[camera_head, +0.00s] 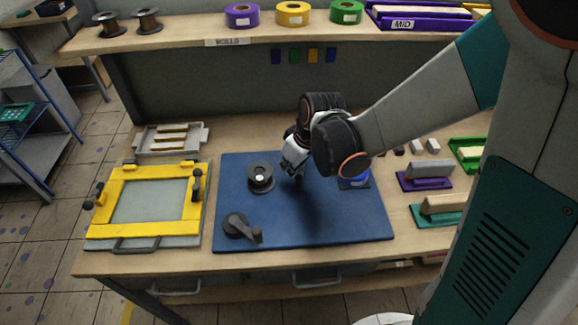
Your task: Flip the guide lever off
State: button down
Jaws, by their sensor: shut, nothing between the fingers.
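My gripper (297,175) is above the blue mat (340,222), pointing down, with its fingers shut and empty. A dark round piece with a short arm, like a lever (242,229), sits at the mat's front left, apart from my gripper. A dark spool (260,177) stands on the mat just left of my gripper. A yellow frame (126,205) lies left of the mat, with a black upright handle (197,185) on its right side and another black handle (99,194) on its left. I cannot tell which of these is the guide lever.
A grey tray (197,138) with yellow strips lies behind the frame. A blue item (354,183) is partly hidden by my arm. Purple (428,184) and green (432,221) holders stand right of the mat. Tape rolls (293,14) line the shelf (180,40). The mat's front right is clear.

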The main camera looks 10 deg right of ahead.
jog(key=shift+s+d, duration=0.1)
jog(key=v, duration=1.2)
jog(key=shift+s, duration=0.1)
dwell(0.3)
jog(key=s+d+r+m+t+h, duration=0.1)
jog(key=s+d+r+m+t, duration=0.1)
jog(key=s, duration=0.4)
jog(key=s+d+r+m+t+h, duration=0.1)
jog(key=s+d+r+m+t, duration=0.1)
jog(key=s+d+m, duration=0.3)
jog(key=shift+s+d+r, duration=0.4)
jog(key=shift+s, duration=0.3)
